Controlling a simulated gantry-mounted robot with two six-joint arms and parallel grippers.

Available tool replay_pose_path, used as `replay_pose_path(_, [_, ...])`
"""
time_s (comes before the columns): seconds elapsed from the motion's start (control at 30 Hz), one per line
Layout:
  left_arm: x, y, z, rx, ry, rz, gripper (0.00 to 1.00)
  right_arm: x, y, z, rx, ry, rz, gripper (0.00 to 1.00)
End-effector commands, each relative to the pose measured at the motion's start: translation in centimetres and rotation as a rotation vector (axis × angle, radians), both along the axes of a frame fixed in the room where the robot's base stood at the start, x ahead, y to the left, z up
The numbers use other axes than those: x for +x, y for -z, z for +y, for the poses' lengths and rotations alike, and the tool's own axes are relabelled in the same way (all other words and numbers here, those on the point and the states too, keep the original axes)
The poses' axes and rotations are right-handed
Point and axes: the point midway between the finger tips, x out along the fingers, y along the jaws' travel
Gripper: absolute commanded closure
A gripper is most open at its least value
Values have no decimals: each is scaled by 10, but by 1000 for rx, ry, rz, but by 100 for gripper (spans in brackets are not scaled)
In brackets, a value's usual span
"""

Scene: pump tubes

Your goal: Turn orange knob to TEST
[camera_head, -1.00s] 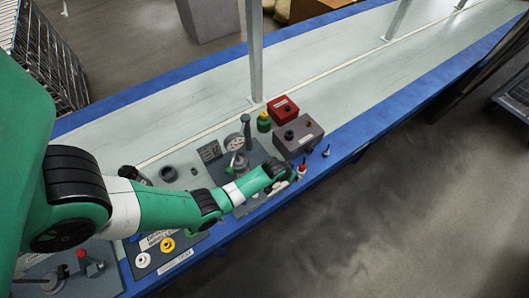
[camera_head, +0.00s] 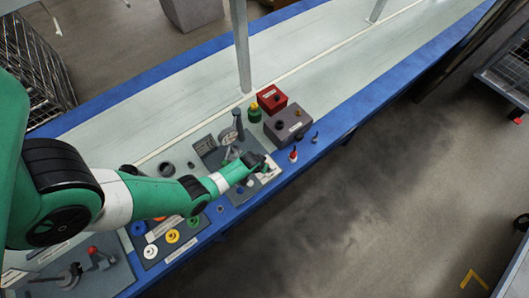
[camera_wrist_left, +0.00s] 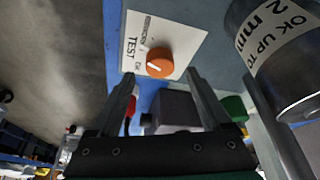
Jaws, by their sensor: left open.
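The orange knob (camera_wrist_left: 160,62) sits on a white label plate (camera_wrist_left: 178,32) in the left wrist view. TEST is printed at the plate's left side, with smaller lettering beside the knob. A white line on the knob's face points roughly left. My left gripper (camera_wrist_left: 163,88) is open, one finger on each side just below the knob in that view; I cannot tell whether they touch it. In the head view my left gripper (camera_head: 258,162) is over the white plate (camera_head: 270,172), and the knob cannot be made out there. My right gripper is not in view.
A metal cylinder (camera_wrist_left: 280,62) marked "OK UP TO 2 mm" stands close to the right finger. A grey box (camera_head: 288,123), red box (camera_head: 271,98), green bottle (camera_head: 254,113) and red-and-white bottle (camera_head: 293,154) stand beyond. The bench (camera_head: 340,75) is clear farther right.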

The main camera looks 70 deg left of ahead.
Motion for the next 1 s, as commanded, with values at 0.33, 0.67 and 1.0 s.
replay_pose_path(0.33, [10, 31, 8, 1, 0, -1, 18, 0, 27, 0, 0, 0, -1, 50])
replay_pose_path(0.67, [10, 30, 8, 0, 0, 0, 47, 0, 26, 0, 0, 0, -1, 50])
replay_pose_path(1.0, [10, 30, 8, 0, 0, 0, 100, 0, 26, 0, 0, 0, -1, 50])
